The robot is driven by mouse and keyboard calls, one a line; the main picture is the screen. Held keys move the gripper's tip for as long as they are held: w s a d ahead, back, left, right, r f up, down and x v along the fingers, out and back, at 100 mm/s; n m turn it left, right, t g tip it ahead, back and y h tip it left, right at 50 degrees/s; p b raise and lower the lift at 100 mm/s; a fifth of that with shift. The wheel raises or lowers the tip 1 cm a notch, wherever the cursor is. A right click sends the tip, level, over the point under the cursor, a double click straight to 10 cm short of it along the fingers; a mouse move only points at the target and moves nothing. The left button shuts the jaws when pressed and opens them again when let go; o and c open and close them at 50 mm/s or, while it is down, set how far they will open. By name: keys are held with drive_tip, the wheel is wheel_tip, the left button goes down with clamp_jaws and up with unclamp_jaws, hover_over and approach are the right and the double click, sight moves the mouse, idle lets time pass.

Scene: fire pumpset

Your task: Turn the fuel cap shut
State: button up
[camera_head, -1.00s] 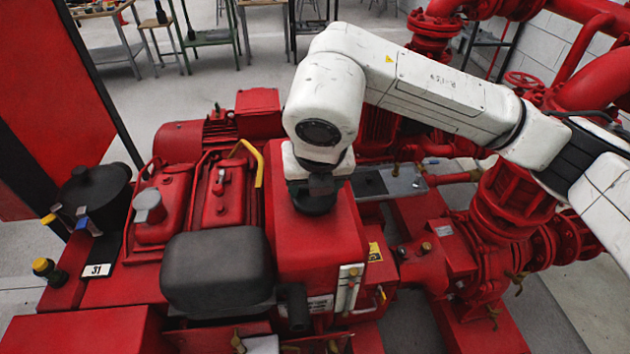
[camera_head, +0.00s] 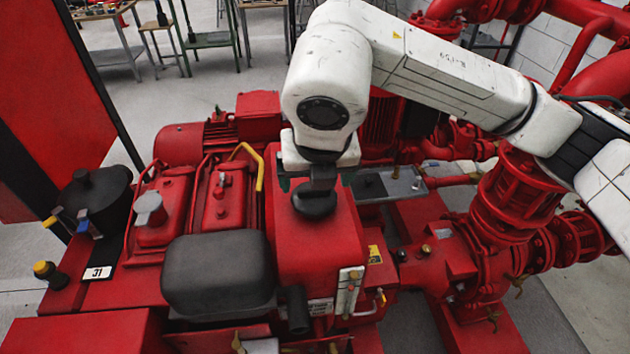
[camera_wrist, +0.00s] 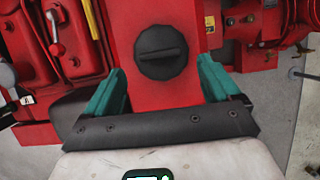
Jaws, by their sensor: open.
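The fuel cap (camera_head: 314,201) is a round black cap with a raised grip bar, on top of the red tank (camera_head: 318,245). In the wrist view the cap (camera_wrist: 162,50) lies ahead of my gripper, and its bar runs roughly left to right. My gripper (camera_wrist: 160,72) is open and empty, with a teal finger on each side of the cap's line and no visible contact. In the head view my white wrist is above and just behind the cap, and the fingers are mostly hidden.
A dark grey rounded box (camera_head: 217,272) stands left of the tank. A yellow handle (camera_head: 258,168) rises at the tank's back left. Red engine covers (camera_head: 218,200) lie further left. Red pump pipes (camera_head: 500,205) crowd the right.

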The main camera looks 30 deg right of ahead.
drive_tip(key=v, duration=0.6)
drive_tip(key=shift+s+r, duration=0.2)
drive_tip(key=shift+r, duration=0.2)
drive_tip(key=shift+a, duration=0.1)
